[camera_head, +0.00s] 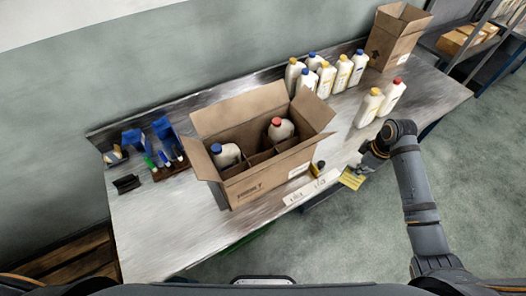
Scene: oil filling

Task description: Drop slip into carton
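The open cardboard carton (262,186) stands on the metal table with its flaps spread. Inside it are dividers, a white bottle with a blue cap (226,154) and a white bottle with a red cap (281,129). A yellow slip (352,180) is at the fingertips of my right gripper (363,168), by the table's front edge, to the right of the carton and outside it. The gripper looks shut on the slip's upper edge; the fingers are small and dark here. My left gripper is not in view.
A smaller open box (397,37) is at the back right. Blue bins (165,129) and a marker rack (170,167) are at the left. A white labelled strip (312,188) lies in front of the carton.

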